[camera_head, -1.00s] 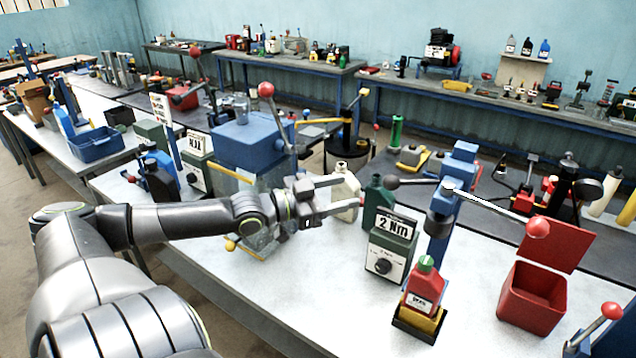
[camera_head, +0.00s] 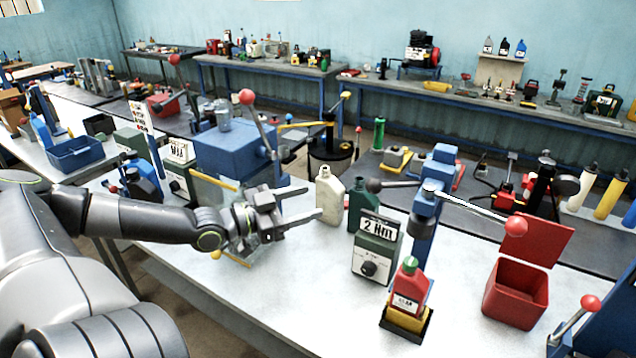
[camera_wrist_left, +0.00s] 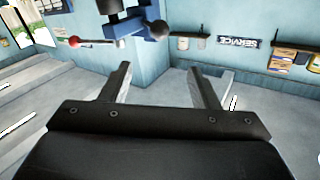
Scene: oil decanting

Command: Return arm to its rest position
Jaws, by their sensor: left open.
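My left gripper (camera_head: 294,208) is in the head view, reaching in from the left above the white table (camera_head: 290,290). Its jaws are open and empty, pointing right. The white bottle (camera_head: 330,195) stands upright to the right of the fingertips, apart from them. In the left wrist view the two fingers (camera_wrist_left: 160,90) are spread with nothing between them. My right gripper is not in view.
A dark green bottle (camera_head: 362,203), a green "2 Nm" box (camera_head: 376,252), a red bottle (camera_head: 409,287) in a yellow holder and a blue lever press (camera_head: 425,215) stand to the right. An open red bin (camera_head: 515,292) is further right. A blue machine (camera_head: 236,150) stands behind my gripper.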

